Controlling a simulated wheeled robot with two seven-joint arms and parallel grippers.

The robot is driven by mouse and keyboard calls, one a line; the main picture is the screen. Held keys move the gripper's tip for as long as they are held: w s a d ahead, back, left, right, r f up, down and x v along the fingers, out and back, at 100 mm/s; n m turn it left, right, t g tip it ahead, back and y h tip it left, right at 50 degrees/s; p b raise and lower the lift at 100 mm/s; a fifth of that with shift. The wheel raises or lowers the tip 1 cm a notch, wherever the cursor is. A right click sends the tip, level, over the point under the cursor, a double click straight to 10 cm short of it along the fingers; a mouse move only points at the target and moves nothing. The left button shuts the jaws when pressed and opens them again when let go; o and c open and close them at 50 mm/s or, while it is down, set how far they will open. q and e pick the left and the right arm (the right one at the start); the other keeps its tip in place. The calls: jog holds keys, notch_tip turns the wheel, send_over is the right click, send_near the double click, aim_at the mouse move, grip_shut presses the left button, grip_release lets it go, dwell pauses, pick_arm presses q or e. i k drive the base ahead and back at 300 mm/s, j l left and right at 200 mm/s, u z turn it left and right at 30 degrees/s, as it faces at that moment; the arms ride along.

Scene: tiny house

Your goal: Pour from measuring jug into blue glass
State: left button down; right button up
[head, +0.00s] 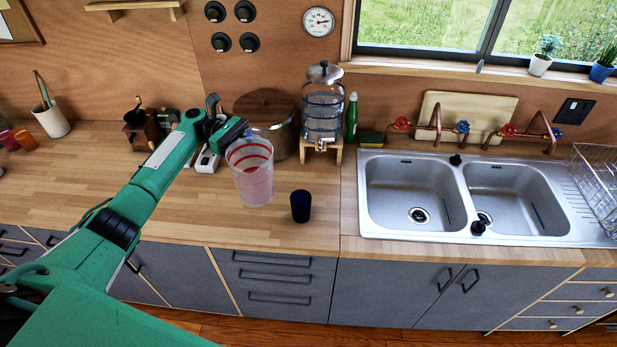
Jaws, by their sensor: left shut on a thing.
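The measuring jug (254,184) is a clear, pinkish vessel with red markings near its rim. It stands close to upright over the wooden counter, left of the blue glass. My left gripper (240,142) is shut on the jug at its upper back side; the fingers are partly hidden there. Whether the jug's base touches the counter, I cannot tell. The blue glass (300,207) is small and dark, and stands upright on the counter near the front edge, just right of the jug and apart from it. My right gripper does not show.
Behind the jug stand a large pot with a wooden lid (265,104), a glass dispenser on a wooden stand (323,112) and a green bottle (351,118). A double sink (410,190) is to the right. The counter (190,215) at front left is clear.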

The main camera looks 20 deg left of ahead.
aim_at(301, 199)
jog(key=i, duration=0.95)
